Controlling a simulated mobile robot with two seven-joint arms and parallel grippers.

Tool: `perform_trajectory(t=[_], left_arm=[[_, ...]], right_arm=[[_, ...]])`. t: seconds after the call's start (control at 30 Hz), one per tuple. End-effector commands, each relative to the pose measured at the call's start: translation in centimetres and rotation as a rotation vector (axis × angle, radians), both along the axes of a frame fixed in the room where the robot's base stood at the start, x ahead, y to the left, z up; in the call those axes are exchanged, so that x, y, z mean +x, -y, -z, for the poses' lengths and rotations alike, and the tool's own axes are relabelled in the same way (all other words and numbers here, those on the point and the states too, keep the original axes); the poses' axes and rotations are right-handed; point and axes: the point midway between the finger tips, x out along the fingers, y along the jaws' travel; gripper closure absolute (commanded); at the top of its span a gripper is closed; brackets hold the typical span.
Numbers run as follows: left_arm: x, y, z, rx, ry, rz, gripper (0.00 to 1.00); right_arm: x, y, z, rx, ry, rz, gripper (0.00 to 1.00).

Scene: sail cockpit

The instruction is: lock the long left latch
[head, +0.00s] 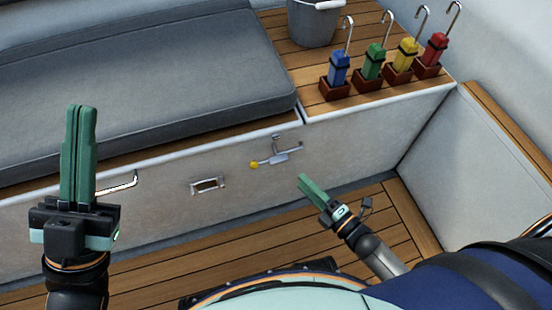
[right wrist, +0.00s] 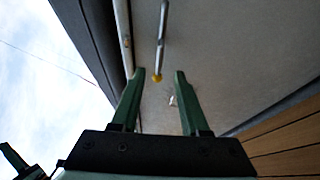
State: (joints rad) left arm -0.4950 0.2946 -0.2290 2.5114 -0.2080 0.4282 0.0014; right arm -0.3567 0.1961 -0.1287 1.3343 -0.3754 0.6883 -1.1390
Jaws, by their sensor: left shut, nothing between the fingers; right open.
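A chrome bar with an upturned end (head: 120,186), likely the long left latch, is on the pale locker front at the left in the head view. Its left part is hidden behind my left gripper (head: 80,108), which is shut, empty and points upward. Further right on the same front is a silver latch (head: 279,158) with a yellow knob. My right gripper (head: 306,184) is open and empty, below and right of this latch. In the right wrist view a long metal rod (right wrist: 163,35) with a yellow tip shows beyond the open fingers (right wrist: 157,80); I cannot tell which latch it belongs to.
A rectangular metal pull (head: 207,185) lies between the latches. A grey cushion (head: 140,85) covers the bench above. A bucket (head: 315,22) and several coloured handles in blocks stand on the wooden top (head: 310,88). The slatted floor (head: 150,270) below looks clear.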

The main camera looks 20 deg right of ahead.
Motion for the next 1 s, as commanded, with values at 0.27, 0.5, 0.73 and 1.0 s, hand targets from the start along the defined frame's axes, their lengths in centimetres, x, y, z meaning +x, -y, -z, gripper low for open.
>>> perform_trajectory(t=[0.27, 0.5, 0.73, 1.0], left_arm=[[0.1, 0.1, 1.6, -0.01, -0.013, 0.014, 1.0], [0.2, 0.2, 2.6, -0.018, -0.025, 0.025, 1.0], [0.2, 0.2, 2.9, -0.024, -0.031, 0.028, 1.0], [0.2, 0.2, 2.9, -0.024, -0.031, 0.029, 1.0]], right_arm=[[5.3, -2.4, 0.1, 0.004, 0.002, 0.0, 0.55], [8.8, -4.0, 0.1, 0.004, -0.001, 0.001, 0.55], [10.0, -4.6, 0.0, 0.004, -0.003, 0.001, 0.55], [10.0, -4.6, 0.0, 0.004, -0.003, 0.001, 0.58]])
